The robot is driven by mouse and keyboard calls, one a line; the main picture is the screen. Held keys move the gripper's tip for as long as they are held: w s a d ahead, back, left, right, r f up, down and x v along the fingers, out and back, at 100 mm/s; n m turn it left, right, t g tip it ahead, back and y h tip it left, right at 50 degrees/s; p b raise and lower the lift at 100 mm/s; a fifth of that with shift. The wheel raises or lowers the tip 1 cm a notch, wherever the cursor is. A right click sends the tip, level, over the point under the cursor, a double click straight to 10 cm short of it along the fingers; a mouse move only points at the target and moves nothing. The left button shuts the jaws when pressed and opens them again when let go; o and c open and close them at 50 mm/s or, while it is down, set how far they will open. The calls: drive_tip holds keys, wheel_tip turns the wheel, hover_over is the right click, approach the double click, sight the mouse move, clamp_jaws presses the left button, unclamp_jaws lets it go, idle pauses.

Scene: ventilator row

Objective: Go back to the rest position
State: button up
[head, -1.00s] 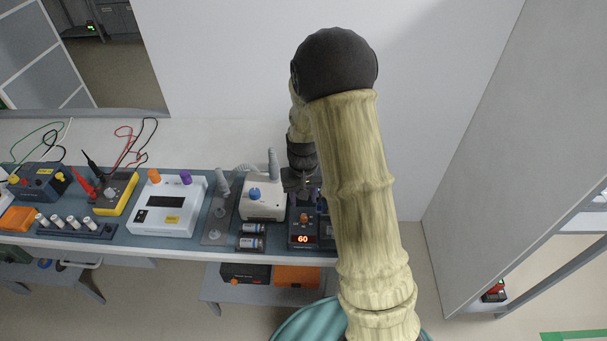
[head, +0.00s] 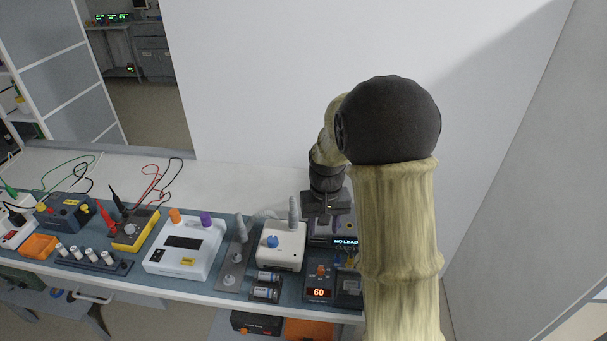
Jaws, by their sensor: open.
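My gripper (head: 326,214) is at the end of my arm, above the right part of the bench, just behind the small box with the red "60" display (head: 319,289). It points down, close over a device with a screen reading "NO LEAD" (head: 346,242). Its fingers are small and partly lost against the dark devices; nothing shows held between them. My arm's big elbow joint and link hide the bench's right end.
A white ventilator-like box with a blue knob (head: 281,246) stands left of the gripper. Two batteries (head: 266,284) lie in front of it. Farther left are a white tester (head: 185,246), a yellow multimeter (head: 134,231) and an orange bin (head: 39,246). A white wall (head: 260,90) rises behind.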

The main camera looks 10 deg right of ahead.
drive_tip(key=s+r+t+p, duration=0.1)
drive_tip(key=s+r, duration=0.1)
drive_tip(key=s, duration=0.5)
drive_tip(key=s+r+t+p, duration=0.1)
drive_tip(key=s+r, duration=0.1)
drive_tip(key=s, duration=0.5)
drive_tip(key=shift+s+a+r+n+t, duration=0.15)
drive_tip(key=shift+s+r+n+t, duration=0.15)
drive_tip(key=shift+s, duration=0.05)
